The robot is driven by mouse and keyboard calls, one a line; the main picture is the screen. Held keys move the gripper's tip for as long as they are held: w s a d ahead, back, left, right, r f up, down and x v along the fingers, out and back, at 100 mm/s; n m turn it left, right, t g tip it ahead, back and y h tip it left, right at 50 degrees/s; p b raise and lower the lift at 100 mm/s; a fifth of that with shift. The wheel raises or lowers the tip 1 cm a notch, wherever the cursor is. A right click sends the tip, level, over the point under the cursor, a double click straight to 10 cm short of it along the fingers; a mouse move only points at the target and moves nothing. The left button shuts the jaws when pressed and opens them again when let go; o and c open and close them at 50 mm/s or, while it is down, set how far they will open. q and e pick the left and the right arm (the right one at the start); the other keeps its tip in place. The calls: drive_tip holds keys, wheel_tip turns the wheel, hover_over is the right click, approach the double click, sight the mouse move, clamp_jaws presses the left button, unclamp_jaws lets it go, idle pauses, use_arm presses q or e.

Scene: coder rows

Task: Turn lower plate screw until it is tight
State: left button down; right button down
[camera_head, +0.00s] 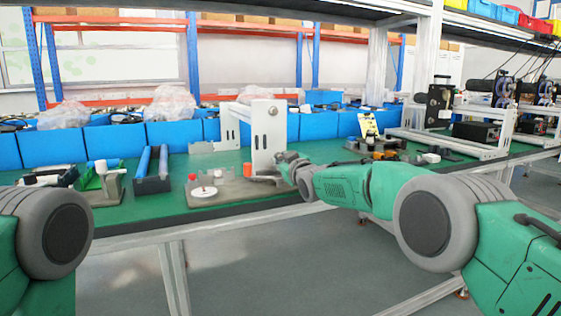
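A white metal bracket fixture (261,136) stands upright on the green workbench near the middle. A grey base block (240,188) lies in front of it, with a white disc (204,191) and a small red knob on its left part. My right gripper (284,165) reaches in from the right and is at the lower right of the bracket, close to it. It is small and partly blends with the fixture, so its fingers cannot be made out. I cannot see a lower plate screw clearly. My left gripper is out of view; only part of my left arm shows at the lower left.
Blue bins (85,143) line the back of the bench. A green fixture (101,181) and a holder with blue rollers (152,172) stand to the left. Small parts (382,148) and a white frame with motors (449,129) stand to the right. The bench's front edge is near.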

drive_tip(key=m+p, duration=0.2)
drive_tip(key=shift+r+m, duration=0.15)
drive_tip(key=shift+m, duration=1.45)
drive_tip(key=m, duration=0.2)
drive_tip(key=m+b, duration=0.1)
drive_tip(key=shift+f+m, duration=0.35)
drive_tip(key=shift+m, duration=0.05)
drive_tip(key=shift+r+m, duration=0.1)
drive_tip(key=shift+m, duration=0.3)
drive_tip(key=c, duration=1.6)
unclamp_jaws()
drive_tip(key=shift+s+a, duration=0.1)
drive_tip(key=shift+o, duration=0.2)
